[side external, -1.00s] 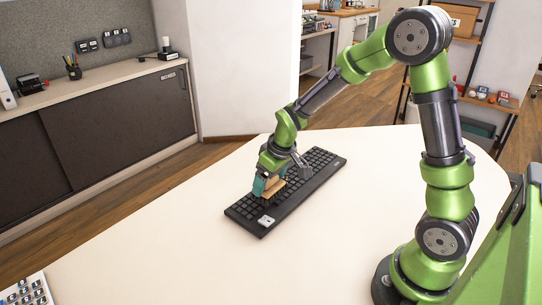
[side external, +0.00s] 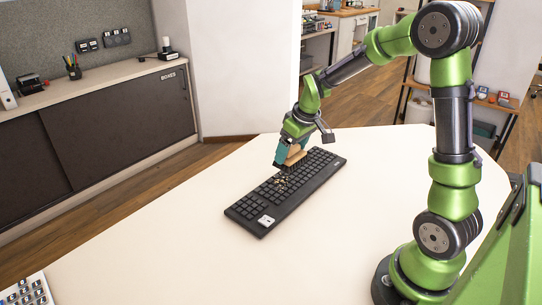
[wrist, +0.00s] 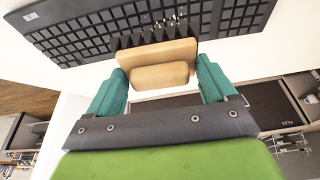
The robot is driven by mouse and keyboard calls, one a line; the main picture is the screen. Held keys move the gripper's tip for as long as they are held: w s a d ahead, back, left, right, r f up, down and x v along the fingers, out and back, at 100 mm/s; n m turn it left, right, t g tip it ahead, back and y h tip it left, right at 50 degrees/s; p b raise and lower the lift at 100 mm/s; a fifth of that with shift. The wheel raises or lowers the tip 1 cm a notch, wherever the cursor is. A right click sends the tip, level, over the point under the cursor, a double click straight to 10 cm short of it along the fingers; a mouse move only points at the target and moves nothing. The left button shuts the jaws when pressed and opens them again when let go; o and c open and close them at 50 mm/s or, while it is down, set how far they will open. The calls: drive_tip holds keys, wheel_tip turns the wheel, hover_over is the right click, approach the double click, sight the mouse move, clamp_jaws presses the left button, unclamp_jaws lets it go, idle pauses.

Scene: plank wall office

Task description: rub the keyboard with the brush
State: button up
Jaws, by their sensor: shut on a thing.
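The black keyboard (side external: 248,211) lies flat on the pale table and crosses the top of the wrist view (wrist: 85,38). Small light crumbs (side external: 282,183) lie on its middle keys and also show in the wrist view (wrist: 170,22). My gripper (side external: 285,152) has teal fingers shut on the brush (side external: 297,157), which has a tan wooden body and dark bristles pointing down. In the wrist view the brush (wrist: 158,75) sits between both fingers, its bristles overlapping the keyboard's near edge. The brush looks raised over the keyboard; the exact gap is unclear.
The table (side external: 170,240) is clear around the keyboard. A tray of small items (side external: 28,290) is at the front left corner. A cabinet with a pen cup (side external: 73,68) stands beyond the table at left, and shelves (side external: 490,100) stand behind at right.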

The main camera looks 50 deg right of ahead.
drive_tip(key=shift+s+a+f+n, duration=0.1)
drive_tip(key=shift+a+f+n, duration=0.05)
drive_tip(key=shift+a+n, duration=0.15)
drive_tip(key=shift+f, duration=3.85)
drive_tip(key=shift+w+d+f, duration=0.1)
drive_tip(key=shift+w+f, duration=0.1)
drive_tip(key=shift+w, duration=0.95)
drive_tip(key=shift+c, duration=0.3)
drive_tip(key=shift+w+d, duration=0.1)
drive_tip(key=shift+w, duration=2.5)
drive_tip(key=shift+s, duration=3.55)
drive_tip(key=shift+s+a, duration=0.25)
drive_tip(key=shift+a, duration=0.05)
drive_tip(key=shift+w+a, duration=0.1)
drive_tip(key=shift+a, duration=0.25)
drive_tip(key=shift+w+d, duration=0.15)
drive_tip(key=shift+w, duration=1.8)
drive_tip(key=shift+w+d, duration=0.1)
drive_tip(key=shift+w, duration=1.85)
drive_tip(key=shift+s+a, duration=0.15)
drive_tip(key=shift+s, duration=3.8)
drive_tip(key=shift+r, duration=4.25)
